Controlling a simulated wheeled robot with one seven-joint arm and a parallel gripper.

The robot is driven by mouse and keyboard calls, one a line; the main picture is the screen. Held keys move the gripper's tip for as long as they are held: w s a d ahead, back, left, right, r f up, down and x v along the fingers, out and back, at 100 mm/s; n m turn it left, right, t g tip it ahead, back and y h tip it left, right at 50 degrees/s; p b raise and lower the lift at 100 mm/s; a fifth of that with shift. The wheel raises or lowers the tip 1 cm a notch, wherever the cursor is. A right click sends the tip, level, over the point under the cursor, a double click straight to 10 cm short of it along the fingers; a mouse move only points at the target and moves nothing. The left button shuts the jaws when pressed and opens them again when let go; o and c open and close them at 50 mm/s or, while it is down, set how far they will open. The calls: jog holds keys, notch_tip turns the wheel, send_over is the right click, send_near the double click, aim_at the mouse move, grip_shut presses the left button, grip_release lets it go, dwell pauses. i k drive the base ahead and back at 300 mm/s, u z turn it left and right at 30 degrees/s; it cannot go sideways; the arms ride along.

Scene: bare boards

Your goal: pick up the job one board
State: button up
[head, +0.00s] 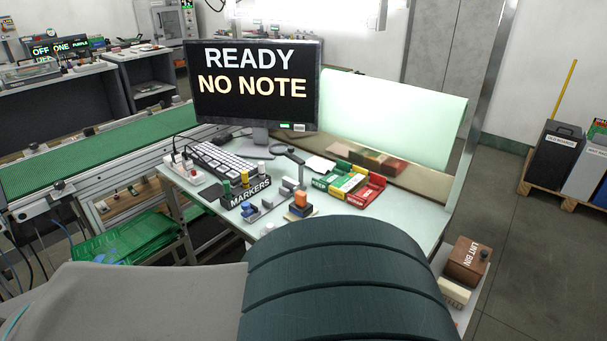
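No board marked as job one can be made out. Flat green pieces (128,240), possibly bare boards, lie stacked on a low shelf left of the workbench; I cannot read any label on them. On the far left bench, a small dark sign (58,46) shows words that look like OFF, ONE and PURPLE. The monitor (252,85) reads READY NO NOTE. My gripper is not in view. Large grey and dark ribbed parts of my own body fill the bottom of the picture and hide what is behind them.
The workbench (335,207) holds a keyboard (222,160), a MARKERS holder (247,192), and green, yellow and red trays (349,183). A green conveyor (90,160) runs along the left. A LINT BIN (467,262) is at lower right.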

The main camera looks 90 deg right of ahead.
aim_at(346, 184)
jog(key=z, duration=3.15)
jog(key=k, duration=0.5)
jog(key=u, duration=1.1)
jog(key=i, duration=1.25)
jog(key=z, duration=1.15)
jog(key=i, duration=0.6)
jog(key=z, duration=0.6)
